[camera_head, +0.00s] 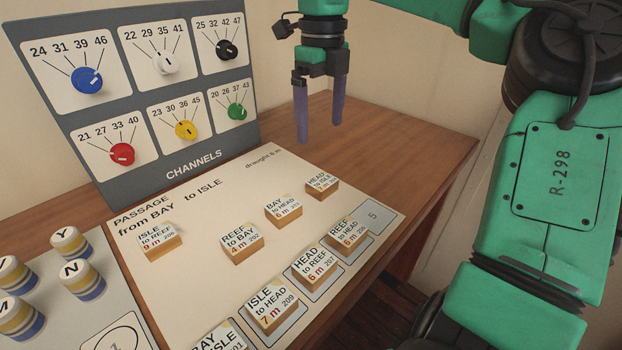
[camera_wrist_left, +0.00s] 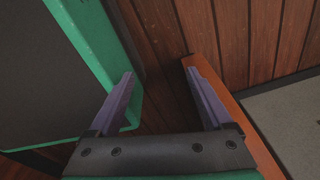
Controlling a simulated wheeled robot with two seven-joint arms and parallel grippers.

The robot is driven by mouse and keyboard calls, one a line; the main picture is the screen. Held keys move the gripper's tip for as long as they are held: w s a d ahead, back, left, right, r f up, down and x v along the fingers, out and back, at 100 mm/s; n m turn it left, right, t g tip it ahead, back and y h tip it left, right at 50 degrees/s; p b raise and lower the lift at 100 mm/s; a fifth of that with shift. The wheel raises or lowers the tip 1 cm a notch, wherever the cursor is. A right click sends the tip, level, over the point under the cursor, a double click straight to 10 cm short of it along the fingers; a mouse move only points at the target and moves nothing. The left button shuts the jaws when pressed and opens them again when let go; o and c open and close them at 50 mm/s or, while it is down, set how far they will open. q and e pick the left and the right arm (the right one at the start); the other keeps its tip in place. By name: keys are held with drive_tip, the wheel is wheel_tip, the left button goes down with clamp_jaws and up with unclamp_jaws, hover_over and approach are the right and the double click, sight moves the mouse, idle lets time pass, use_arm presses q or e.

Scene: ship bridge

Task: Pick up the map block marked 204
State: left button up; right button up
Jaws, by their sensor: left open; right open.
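The small wooden map block (camera_head: 321,188) with a white top reads HEAD to ISLE. Its small number is hard to read but looks like 204. It lies at the far right of the white passage sheet, apart from the other blocks. My right gripper (camera_head: 319,130) points down with its purple fingers apart and empty, above and behind this block. My left gripper (camera_wrist_left: 159,72) shows in the left wrist view, open and empty over the floor beside a wooden edge; it is not in the head view.
Other map blocks lie on the sheet (camera_head: 200,215), including BAY to HEAD (camera_head: 283,207) and REEF to BAY (camera_head: 241,240). Several fill a row of slots in front; the slot marked 5 (camera_head: 373,215) is empty. A channels panel (camera_head: 140,90) stands behind. Striped lettered pegs (camera_head: 82,278) stand at left.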

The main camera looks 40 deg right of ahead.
drive_tip(key=b, duration=0.1)
hover_over(322, 180)
wheel_tip(322, 180, down, 6)
drive_tip(key=shift+w+f, duration=0.1)
drive_tip(key=shift+f, duration=0.1)
drive_tip(key=f, duration=0.5)
drive_tip(key=shift+s+f+b, duration=0.1)
drive_tip(key=shift+s+b, duration=0.2)
drive_tip(key=shift+b, duration=0.1)
drive_tip(key=shift+w+f, duration=0.15)
drive_tip(key=shift+f, duration=0.15)
drive_tip(key=c, duration=1.4)
use_arm(q)
drive_tip(key=shift+w+d+f, duration=0.2)
drive_tip(key=shift+w+f, duration=0.35)
drive_tip(key=shift+f, duration=0.2)
use_arm(e)
drive_tip(key=shift+o, duration=0.2)
drive_tip(key=shift+r, duration=0.15)
